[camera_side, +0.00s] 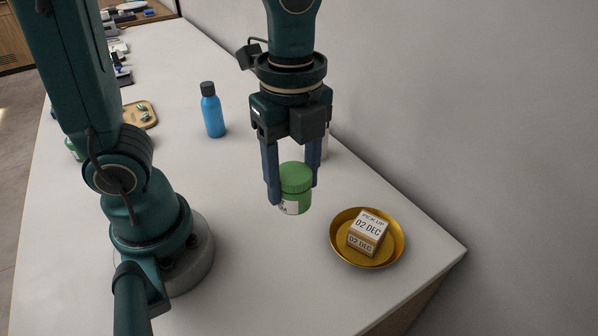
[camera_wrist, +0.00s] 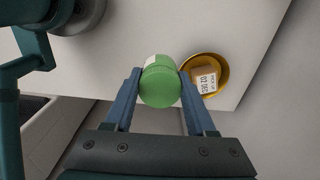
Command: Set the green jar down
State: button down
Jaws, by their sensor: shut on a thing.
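The green jar (camera_side: 295,187) has a ribbed green lid and a white label low on its side. My gripper (camera_side: 293,196) points down and is shut on the jar, one blue finger on each side. In the side view the jar is upright; I cannot tell whether its base touches the counter. In the wrist view, the jar's green lid (camera_wrist: 160,87) sits between the fingertips of my gripper (camera_wrist: 160,82).
A gold bowl (camera_side: 338,247) holding a "PICK UP 02 DEC" box (camera_side: 368,231) stands right of the jar, near the counter's (camera_side: 240,270) right edge. A blue bottle (camera_side: 212,112) stands behind left, near a wooden tray (camera_side: 149,121). A pale item behind my gripper is mostly hidden.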

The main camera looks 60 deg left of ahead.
jog(key=shift+s+d, duration=0.15)
jog(key=shift+d, duration=0.25)
jog(key=s+d+f, duration=0.1)
jog(key=d+f, duration=0.1)
jog(key=d, duration=0.1)
jog(key=s+d+f, duration=0.2)
jog(key=d, duration=0.1)
jog(key=s+d+f, duration=0.2)
jog(key=d, duration=0.2)
jog(key=shift+f, duration=0.4)
jog(key=shift+d+f, duration=0.1)
jog(key=shift+f, duration=1.95)
jog(key=shift+f, duration=0.1)
jog(key=shift+c, duration=1.1)
grip_release()
